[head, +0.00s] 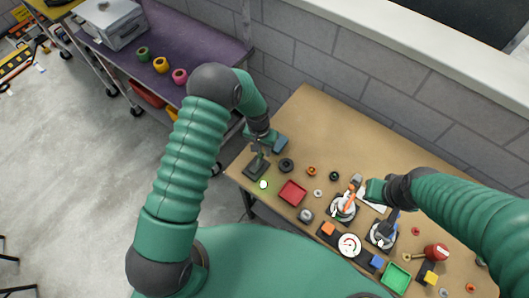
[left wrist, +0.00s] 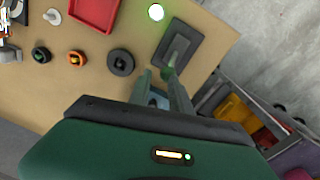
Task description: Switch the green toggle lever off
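The toggle lever (head: 259,158) rises from a dark rectangular base (head: 256,169) at the left end of the table in the head view. The base also shows in the left wrist view (left wrist: 184,44), with the lever (left wrist: 171,66) leaning toward my fingers. A round lamp (head: 264,184) beside the base glows green-white. My left gripper (head: 264,146) is at the lever's upper end. In the left wrist view its fingers (left wrist: 160,82) stand apart, with the lever close to the right fingertip; contact is unclear. My right gripper (head: 368,190) is farther right, near an orange handle; its fingers are unclear.
A black round knob (head: 286,165) stands close beside the lever base. A red tray (head: 292,193), small knobs, the orange-handled device (head: 353,187) and a green tray (head: 396,277) fill the table rightward. A purple-topped cart (head: 190,45) stands behind left; a block wall runs behind.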

